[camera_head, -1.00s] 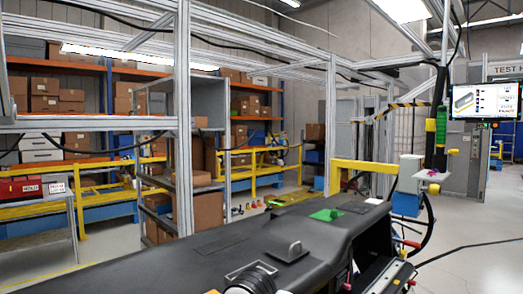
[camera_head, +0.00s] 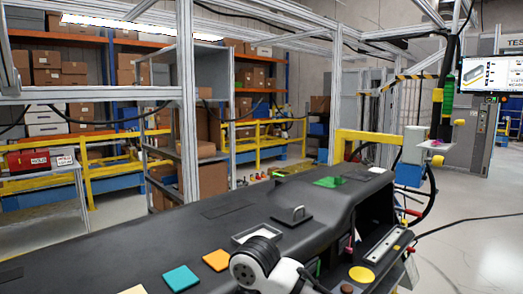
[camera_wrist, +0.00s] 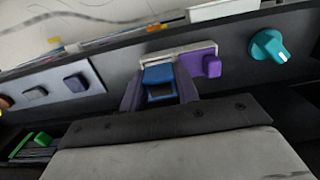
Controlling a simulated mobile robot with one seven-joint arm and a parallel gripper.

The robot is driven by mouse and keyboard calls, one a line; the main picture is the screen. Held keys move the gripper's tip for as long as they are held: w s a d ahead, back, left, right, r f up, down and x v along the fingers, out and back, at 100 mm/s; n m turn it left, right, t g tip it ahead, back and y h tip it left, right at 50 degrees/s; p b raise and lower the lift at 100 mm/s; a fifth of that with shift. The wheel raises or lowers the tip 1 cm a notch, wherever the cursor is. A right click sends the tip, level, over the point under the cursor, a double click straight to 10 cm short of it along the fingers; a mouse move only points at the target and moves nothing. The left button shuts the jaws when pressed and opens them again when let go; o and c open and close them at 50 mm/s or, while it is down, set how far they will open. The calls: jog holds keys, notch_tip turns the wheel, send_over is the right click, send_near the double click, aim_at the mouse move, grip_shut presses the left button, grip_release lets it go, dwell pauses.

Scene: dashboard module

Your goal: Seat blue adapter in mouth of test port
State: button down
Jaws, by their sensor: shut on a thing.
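In the wrist view, a blue adapter (camera_wrist: 158,74) with a dark opening sits between the two dark fingers of my gripper (camera_wrist: 160,92), which is shut on it. Behind and above the adapter is a light grey rectangular bracket (camera_wrist: 178,50) on the dark panel. The adapter's far end is at or close to this bracket; whether it touches or enters it is hidden. I cannot tell whether the bracket is the test port. A purple block (camera_wrist: 205,65) sits just right of the adapter. In the head view the gripper and adapter are hidden.
In the head view, the black dashboard (camera_head: 120,245) carries teal (camera_head: 180,278) and orange (camera_head: 216,260) squares and a raised handle (camera_head: 292,216).

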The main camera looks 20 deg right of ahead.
jog(key=shift+s+a+f, duration=0.1)
jog(key=shift+f, duration=0.1)
jog(key=c, duration=1)
grip_release()
jog(key=shift+o, duration=0.2)
